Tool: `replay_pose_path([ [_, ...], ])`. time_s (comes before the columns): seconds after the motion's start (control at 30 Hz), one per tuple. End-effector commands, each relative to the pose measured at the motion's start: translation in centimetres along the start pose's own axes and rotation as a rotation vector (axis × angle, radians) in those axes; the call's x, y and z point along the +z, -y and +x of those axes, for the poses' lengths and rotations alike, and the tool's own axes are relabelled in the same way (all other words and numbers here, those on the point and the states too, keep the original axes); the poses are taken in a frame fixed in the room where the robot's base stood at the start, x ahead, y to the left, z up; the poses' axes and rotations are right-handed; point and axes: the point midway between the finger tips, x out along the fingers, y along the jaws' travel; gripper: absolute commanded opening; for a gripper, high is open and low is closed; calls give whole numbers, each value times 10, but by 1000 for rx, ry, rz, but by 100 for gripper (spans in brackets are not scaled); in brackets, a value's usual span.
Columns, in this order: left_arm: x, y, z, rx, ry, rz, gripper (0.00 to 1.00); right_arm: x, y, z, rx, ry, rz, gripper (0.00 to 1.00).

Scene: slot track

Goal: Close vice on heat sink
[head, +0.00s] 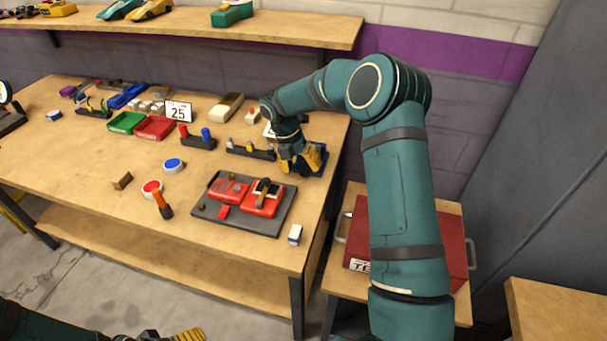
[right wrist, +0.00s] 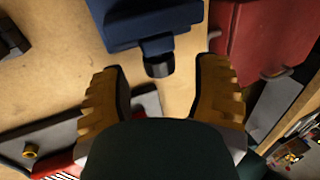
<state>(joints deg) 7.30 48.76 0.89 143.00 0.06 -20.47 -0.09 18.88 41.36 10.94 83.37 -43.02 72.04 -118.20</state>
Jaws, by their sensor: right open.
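The blue vice (head: 321,162) stands at the right end of the wooden table and is partly covered by my right gripper in the head view. In the right wrist view the blue vice (right wrist: 145,22) fills the top middle, with a dark round end piece (right wrist: 158,66) pointing toward me. My right gripper (head: 300,163) is open, its yellow fingers on either side of that piece and apart from it in the right wrist view (right wrist: 160,84). I cannot make out the heat sink or the jaw gap. My left gripper (head: 188,335) is cut off at the bottom edge.
A grey tray (head: 285,215) with red parts lies in front of the vice. A dark tool rack (head: 250,151) stands left of it. A red toolbox (head: 357,235) sits on a lower stand to the right. The table's front left is mostly clear.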

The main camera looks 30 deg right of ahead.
Motion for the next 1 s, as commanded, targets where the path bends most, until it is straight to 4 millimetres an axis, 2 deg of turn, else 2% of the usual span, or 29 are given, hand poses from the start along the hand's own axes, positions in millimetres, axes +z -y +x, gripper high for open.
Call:
replay_pose_path([
  [0.03, 0, 1, 3, 0, -1, 0, 85, 0, 0, 8, 0, -1, -1, 62],
  [0.2, 0, 2, 5, 0, -3, 0, 85, 0, 0, 17, 0, 0, 0, 62],
  [0.53, -1, 2, 5, 0, -3, 0, 85, 0, 0, 19, 1, 0, 0, 61],
  [0.67, 0, 2, 5, 0, -3, 0, 85, 0, 0, 18, 0, 0, 0, 15],
  [0.7, 0, 2, 5, 0, -3, 0, 85, 0, 0, 18, 0, 0, 0, 1],
  [1.0, 0, 2, 4, 0, -2, 0, 85, 0, 0, 19, 2, -1, 0, 0],
])
